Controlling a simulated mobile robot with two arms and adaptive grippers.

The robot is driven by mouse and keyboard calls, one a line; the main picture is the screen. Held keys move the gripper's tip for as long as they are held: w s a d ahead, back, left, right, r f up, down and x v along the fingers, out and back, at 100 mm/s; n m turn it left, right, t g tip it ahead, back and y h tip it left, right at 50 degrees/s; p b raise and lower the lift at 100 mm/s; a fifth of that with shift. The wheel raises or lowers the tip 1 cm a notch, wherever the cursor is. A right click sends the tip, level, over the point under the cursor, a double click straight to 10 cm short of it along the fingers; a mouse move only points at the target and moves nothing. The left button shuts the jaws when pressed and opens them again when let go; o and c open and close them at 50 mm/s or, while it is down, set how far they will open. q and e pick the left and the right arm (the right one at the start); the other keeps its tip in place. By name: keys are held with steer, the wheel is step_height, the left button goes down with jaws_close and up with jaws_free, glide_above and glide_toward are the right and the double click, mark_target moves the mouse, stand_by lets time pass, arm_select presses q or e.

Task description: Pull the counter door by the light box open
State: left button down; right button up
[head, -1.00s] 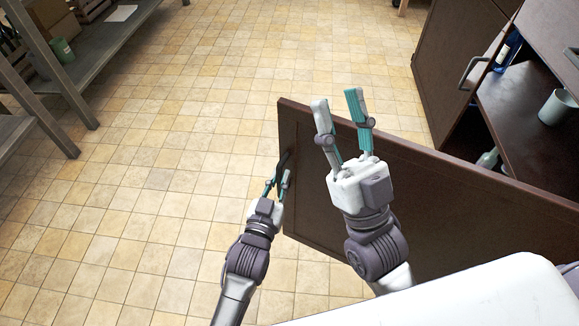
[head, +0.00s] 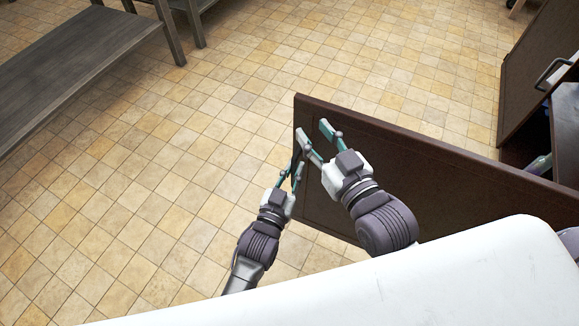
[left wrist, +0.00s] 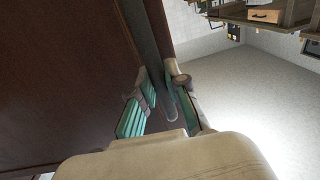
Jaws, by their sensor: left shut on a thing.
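The dark brown counter door (head: 420,165) stands swung well out from the counter in the head view. It fills the left side of the left wrist view (left wrist: 60,80). My left gripper (head: 291,174) is at the door's free edge, shut on its handle, which is mostly hidden by the fingers. Its fingers also show in the left wrist view (left wrist: 165,106), one on each side of a dark bar. I do not see the light box.
The counter's open interior (head: 566,125) shows at the right edge, beside another dark panel (head: 525,75). A grey metal bench (head: 75,70) stands at the upper left. The tiled floor (head: 190,170) between bench and door is clear.

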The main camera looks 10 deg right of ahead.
arm_select(q)
steer(key=shift+s, duration=0.35)
steer(key=c, duration=1.2)
jaws_free()
steer(key=shift+a, duration=0.1)
steer(key=shift+o, duration=0.2)
steer(key=v, duration=1.2)
